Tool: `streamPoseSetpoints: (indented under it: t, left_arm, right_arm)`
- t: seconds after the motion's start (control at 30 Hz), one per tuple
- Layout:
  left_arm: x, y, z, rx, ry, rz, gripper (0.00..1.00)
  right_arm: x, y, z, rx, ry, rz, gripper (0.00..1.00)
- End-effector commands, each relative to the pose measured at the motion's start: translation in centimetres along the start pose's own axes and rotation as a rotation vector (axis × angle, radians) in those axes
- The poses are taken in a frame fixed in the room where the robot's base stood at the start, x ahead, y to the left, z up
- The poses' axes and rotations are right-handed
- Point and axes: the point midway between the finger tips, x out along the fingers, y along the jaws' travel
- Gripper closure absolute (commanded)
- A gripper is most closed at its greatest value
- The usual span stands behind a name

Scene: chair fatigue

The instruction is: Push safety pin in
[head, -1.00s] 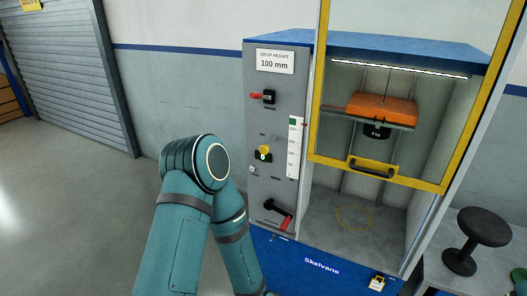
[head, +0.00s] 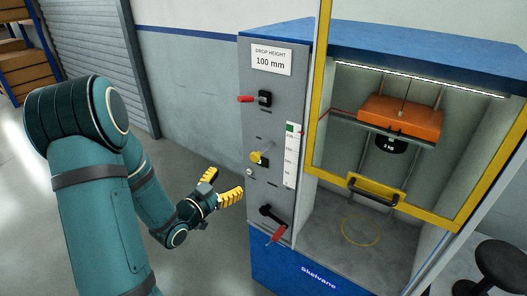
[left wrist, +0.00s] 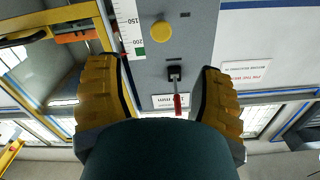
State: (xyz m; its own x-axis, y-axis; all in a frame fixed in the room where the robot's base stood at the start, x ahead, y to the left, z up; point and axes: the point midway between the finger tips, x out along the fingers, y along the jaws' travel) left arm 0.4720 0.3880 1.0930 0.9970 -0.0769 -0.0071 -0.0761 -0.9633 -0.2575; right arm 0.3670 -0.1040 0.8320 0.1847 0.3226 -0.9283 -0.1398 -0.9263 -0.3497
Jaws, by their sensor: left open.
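The blue and grey drop tester (head: 270,190) stands at centre right. Its front panel carries a red-handled part in a black block (head: 265,98) near the top, a yellow knob (head: 256,157) in the middle and a red-handled lever (head: 277,233) low down. I cannot tell for certain which is the safety pin. My left gripper (head: 226,183) is open and empty, just left of the panel and below the yellow knob. In the left wrist view the yellow knob (left wrist: 162,32) and the upper red handle (left wrist: 178,101) show between its spread fingers. My right gripper is out of view.
An orange carriage with a black weight (head: 400,117) hangs inside the tester. A yellow-framed guard with a handle (head: 375,190) crosses its front. A stool (head: 500,262) stands at right. Shelves with boxes (head: 30,62) are at far left. Open floor lies left of the tester.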

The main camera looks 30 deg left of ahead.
Motion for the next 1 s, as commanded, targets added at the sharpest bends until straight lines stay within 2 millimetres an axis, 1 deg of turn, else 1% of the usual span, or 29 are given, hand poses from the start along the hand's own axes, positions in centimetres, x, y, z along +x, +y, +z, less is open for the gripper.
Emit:
streamPoseSetpoints:
  t: [0.07, 0.17, 0.27, 0.6, 0.7, 0.83, 1.0]
  left_arm:
    - [0.3, -0.1, -0.2, 0.006, 0.009, 0.001, 0.33]
    - [1.4, -0.1, -0.2, 0.006, 0.009, 0.002, 0.33]
    - [3.1, 0.0, -0.2, 0.005, 0.008, 0.003, 0.33]
    - [9.8, 0.0, -0.3, 0.005, 0.008, 0.003, 0.33]
    - [11.3, 0.0, -0.3, 0.003, 0.007, 0.003, 0.33]
    - [12.8, 0.0, -0.3, 0.004, 0.006, 0.003, 0.33]
    - [13.6, 0.0, -0.2, 0.004, 0.005, 0.001, 0.33]
  right_arm:
    - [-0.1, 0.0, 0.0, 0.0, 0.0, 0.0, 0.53]
    - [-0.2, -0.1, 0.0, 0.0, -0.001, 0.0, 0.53]
    - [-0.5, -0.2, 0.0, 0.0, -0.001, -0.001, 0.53]
    - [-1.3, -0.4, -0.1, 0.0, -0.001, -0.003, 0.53]
    - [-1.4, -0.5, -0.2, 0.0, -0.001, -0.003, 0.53]
    - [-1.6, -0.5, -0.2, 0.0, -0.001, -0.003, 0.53]
    - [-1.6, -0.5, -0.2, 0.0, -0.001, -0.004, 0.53]
